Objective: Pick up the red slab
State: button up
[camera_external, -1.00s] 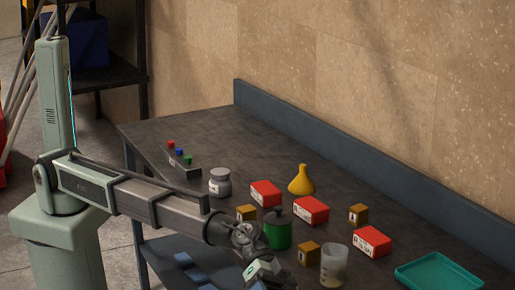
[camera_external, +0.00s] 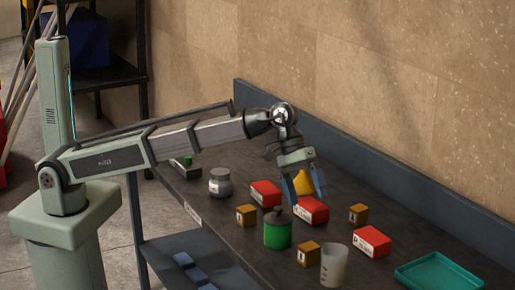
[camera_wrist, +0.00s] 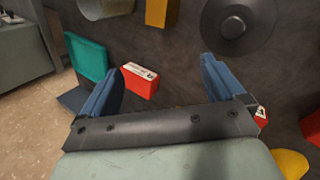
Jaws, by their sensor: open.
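Three red slabs with white labelled sides lie on the dark table: a left slab (camera_external: 265,193), a middle slab (camera_external: 314,213) and a right slab (camera_external: 371,242). My gripper (camera_external: 306,198) is open and empty, fingers pointing down, around or just above the middle slab in the external view; the exact height is unclear. In the wrist view my gripper (camera_wrist: 168,68) shows two blue fingers well apart. One red slab (camera_wrist: 139,83) lies beyond the left finger. Another red slab (camera_wrist: 312,127) is cut by the right edge. A third is mostly hidden behind the palm.
A yellow flask (camera_external: 304,182) stands just behind my fingers. A green jar (camera_external: 277,232) stands in front, near a beaker (camera_external: 334,266) and several brown blocks (camera_external: 309,254). A grey jar (camera_external: 220,182) is left. A teal tray (camera_external: 440,273) lies right. The back edge has a raised rim (camera_external: 400,178).

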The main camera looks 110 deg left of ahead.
jog(key=s+a+n+g+y, duration=0.25)
jog(key=s+a+n, duration=0.55)
jog(key=a, duration=0.6)
jog(key=r+n+g+y, duration=0.2)
jog(key=n, duration=0.3)
send_over(267, 188)
jog(key=shift+h, duration=0.25)
jog(key=f, duration=0.8)
jog(key=shift+s+a, duration=0.25)
jog(key=shift+s, duration=0.05)
jog(key=shift+w+d+f, duration=0.1)
jog(key=shift+f, duration=1.4)
jog(key=shift+w+f, duration=0.1)
jog(key=shift+f, duration=1.4)
jog(key=c, duration=1.2)
jog(key=shift+c, duration=0.5)
jog(key=shift+r, duration=0.15)
